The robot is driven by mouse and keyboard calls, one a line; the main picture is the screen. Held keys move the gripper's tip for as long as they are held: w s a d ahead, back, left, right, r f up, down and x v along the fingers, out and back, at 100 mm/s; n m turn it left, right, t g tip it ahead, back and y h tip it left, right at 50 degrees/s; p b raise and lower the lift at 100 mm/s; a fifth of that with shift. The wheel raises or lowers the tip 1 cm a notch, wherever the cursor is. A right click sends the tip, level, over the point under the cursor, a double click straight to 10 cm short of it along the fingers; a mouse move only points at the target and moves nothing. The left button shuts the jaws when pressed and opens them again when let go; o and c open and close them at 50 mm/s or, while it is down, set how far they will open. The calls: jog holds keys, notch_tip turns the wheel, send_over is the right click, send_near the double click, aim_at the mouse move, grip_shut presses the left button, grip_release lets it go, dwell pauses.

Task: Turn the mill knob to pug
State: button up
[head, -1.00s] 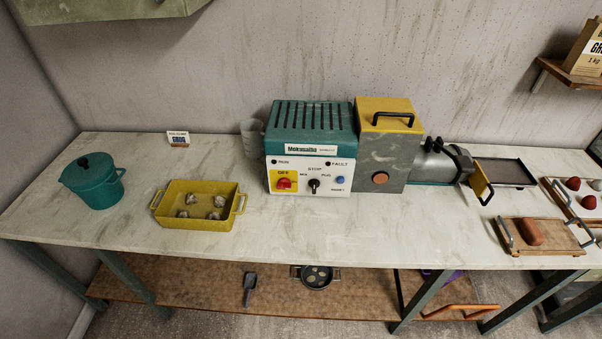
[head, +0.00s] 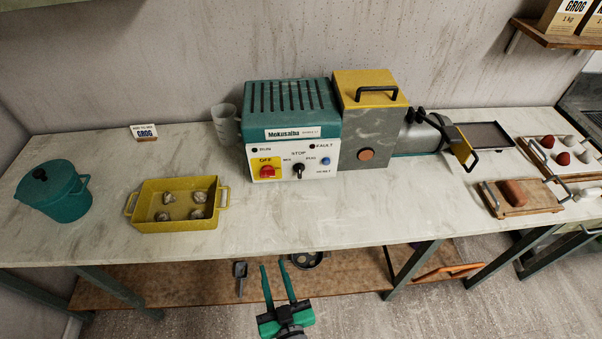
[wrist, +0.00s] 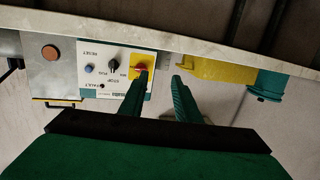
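The mill (head: 291,118) is a teal and white machine with a yellow hopper, standing on the bench. Its white front panel carries the black mill knob (head: 299,171), with MIX at its left, STOP above and PUG at its right. The knob looks roughly upright, towards STOP; its exact angle is too small to tell. My gripper (head: 273,266) is open and empty, in front of the bench, below and apart from the panel. The wrist view is upside down; there the knob (wrist: 113,65) lies left of my gripper (wrist: 160,78), and one fingertip overlaps the red OFF switch.
The red OFF switch (head: 267,171) on a yellow plate sits left of the knob, and a blue reset button (head: 326,161) sits right. A yellow tray (head: 150,224) with several lumps and a teal pot (head: 66,203) stand left. The bench before the panel is clear.

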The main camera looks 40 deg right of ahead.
aim_at(299, 171)
jog(key=w+d+r+m+h, duration=0.1)
jog(key=w+d+r+h, duration=0.15)
jog(key=w+d, duration=0.4)
jog(key=w+d+r+m+h, duration=0.1)
jog(key=w+d+r+m, duration=0.2)
jog(key=d, duration=0.7)
jog(key=shift+n, duration=0.6)
jog(key=x, duration=0.7)
jog(key=r+x, duration=0.1)
jog(key=x, duration=0.3)
jog(key=shift+s+d, duration=0.1)
jog(key=shift+d, duration=0.15)
grip_shut()
